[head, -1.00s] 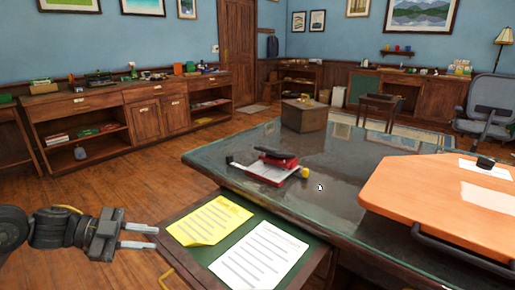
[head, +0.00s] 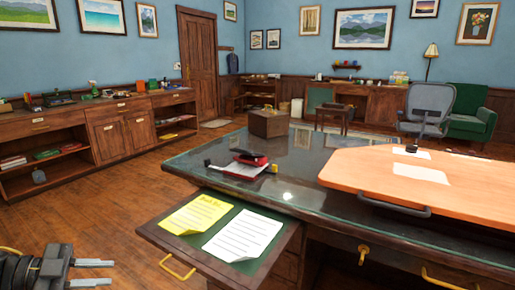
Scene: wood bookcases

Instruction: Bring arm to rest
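My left gripper (head: 94,273) is at the lower left corner of the head view, over the wood floor. Its two fingers stand apart with nothing between them. It is left of the pulled-out board (head: 168,238) of the desk and does not touch it. On the board's green top lie a yellow sheet (head: 195,214) and a white sheet (head: 243,236). My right gripper is not in view.
The dark glass-topped desk (head: 330,215) fills the middle and right. A low bookcase (head: 75,160) lines the left wall. Floor between is clear.

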